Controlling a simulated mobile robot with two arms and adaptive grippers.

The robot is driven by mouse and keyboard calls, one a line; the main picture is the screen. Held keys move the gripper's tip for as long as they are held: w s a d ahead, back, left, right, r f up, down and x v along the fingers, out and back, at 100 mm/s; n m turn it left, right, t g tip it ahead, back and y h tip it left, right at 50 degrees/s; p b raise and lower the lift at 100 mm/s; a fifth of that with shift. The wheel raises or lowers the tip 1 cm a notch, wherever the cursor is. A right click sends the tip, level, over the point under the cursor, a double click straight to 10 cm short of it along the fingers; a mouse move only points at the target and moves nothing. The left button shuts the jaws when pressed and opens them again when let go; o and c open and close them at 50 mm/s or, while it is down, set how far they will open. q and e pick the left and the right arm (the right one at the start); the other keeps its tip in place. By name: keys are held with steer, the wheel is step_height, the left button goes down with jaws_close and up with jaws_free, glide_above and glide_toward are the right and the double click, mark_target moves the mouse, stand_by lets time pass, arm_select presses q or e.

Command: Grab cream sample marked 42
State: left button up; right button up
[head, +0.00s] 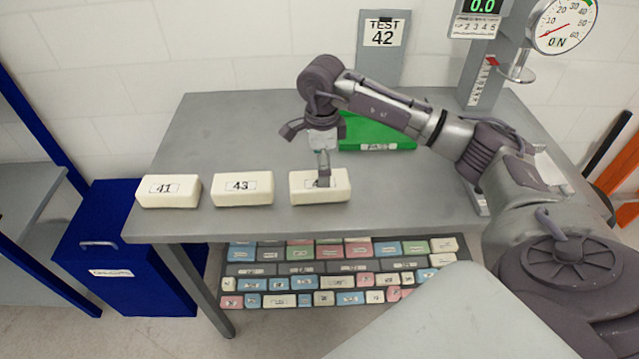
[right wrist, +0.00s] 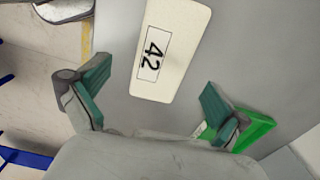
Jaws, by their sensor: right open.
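The cream sample marked 42 (head: 338,189) is a pale block at the right end of a row on the grey table. In the head view my right gripper (head: 323,178) is over it and partly hides its label. In the right wrist view the 42 label on the sample (right wrist: 165,55) is clear, and the block lies between and ahead of the two spread green-padded fingers of my right gripper (right wrist: 153,85). The gripper is open and empty. My left gripper is not in view.
Cream blocks 41 (head: 168,191) and 43 (head: 242,189) sit to the left on the table (head: 225,130). A TEST 42 sign (head: 383,45) and a force gauge (head: 562,22) stand at the back.

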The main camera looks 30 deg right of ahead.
steer(key=shift+f, duration=0.35)
steer(key=f, duration=0.1)
steer(key=f+p, duration=0.2)
steer(key=shift+w+a+f, duration=0.1)
steer(key=shift+w+f, duration=0.15)
steer(key=shift+f, duration=0.55)
steer(key=c, duration=0.9)
